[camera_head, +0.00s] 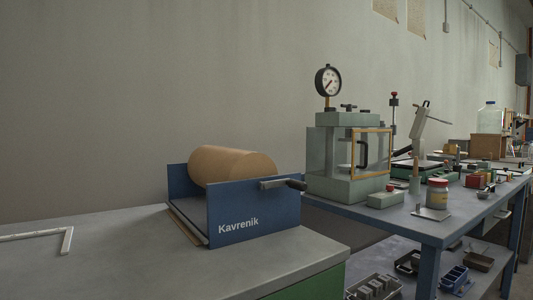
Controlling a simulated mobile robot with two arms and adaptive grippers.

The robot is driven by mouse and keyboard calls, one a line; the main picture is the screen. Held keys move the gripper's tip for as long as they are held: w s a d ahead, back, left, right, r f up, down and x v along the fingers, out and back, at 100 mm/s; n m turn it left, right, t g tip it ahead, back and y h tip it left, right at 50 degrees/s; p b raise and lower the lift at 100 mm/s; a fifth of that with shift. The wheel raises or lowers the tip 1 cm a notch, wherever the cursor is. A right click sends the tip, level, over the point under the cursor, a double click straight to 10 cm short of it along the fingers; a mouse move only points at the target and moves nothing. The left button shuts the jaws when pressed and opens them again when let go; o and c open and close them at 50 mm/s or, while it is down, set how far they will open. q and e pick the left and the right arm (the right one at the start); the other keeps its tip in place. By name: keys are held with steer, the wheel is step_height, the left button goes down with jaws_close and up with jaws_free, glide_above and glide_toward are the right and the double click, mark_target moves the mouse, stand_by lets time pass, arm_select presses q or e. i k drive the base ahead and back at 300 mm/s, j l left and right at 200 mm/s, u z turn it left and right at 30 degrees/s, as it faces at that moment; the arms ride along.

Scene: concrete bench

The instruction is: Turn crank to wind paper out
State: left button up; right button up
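A blue paper dispenser marked "Kavrenik" (238,223) stands on the grey bench. A brown paper roll (230,165) lies across it between its two side plates. A dark crank (283,184) sticks out from the outer face of the near right side plate, close to its top edge. A thin brown strip, perhaps paper, shows low along the dispenser's left front edge (187,225). Neither of my grippers is in view.
A thin white L-shaped piece (45,234) lies at the bench's left. The grey bench top (130,265) is clear in front. Right of the dispenser, a blue table (400,222) holds a green chamber with a gauge (328,80) and several jars and tools.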

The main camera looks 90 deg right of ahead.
mark_target(208, 164)
steer(key=k+z, duration=0.15)
steer(key=z, duration=1.75)
steer(key=i+l+z, duration=0.15)
steer(key=l+z, duration=0.15)
steer(key=l, duration=0.2)
steer(key=i, duration=0.05)
